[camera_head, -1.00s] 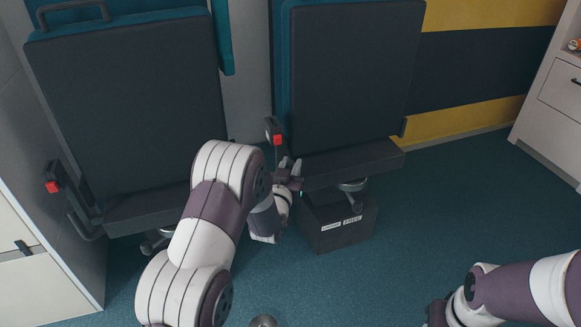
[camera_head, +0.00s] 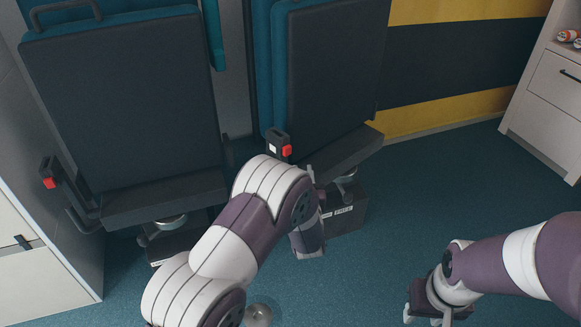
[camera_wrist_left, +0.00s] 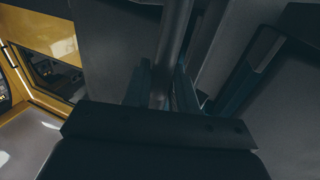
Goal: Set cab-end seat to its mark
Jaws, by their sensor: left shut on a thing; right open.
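Two dark folding seats with teal backs stand side by side in the head view: a left seat (camera_head: 125,110) and a right seat (camera_head: 335,75). The right seat is turned at an angle on its post; the left faces more squarely forward. I cannot tell which is the cab-end one. My left gripper (camera_head: 311,176) is at the right seat's near lower edge, its fingers partly hidden by my arm. In the left wrist view the left gripper (camera_wrist_left: 162,88) is shut on a grey bar (camera_wrist_left: 174,45). My right gripper (camera_head: 428,312) is open and empty, low over the floor. No mark is distinguishable.
A dark box (camera_head: 345,215) with a white label sits on the floor below the right seat. Red buckles (camera_head: 286,150) stand beside the seats. A white drawer cabinet (camera_head: 550,95) stands at right. Blue floor (camera_head: 440,190) is open between it and the seats.

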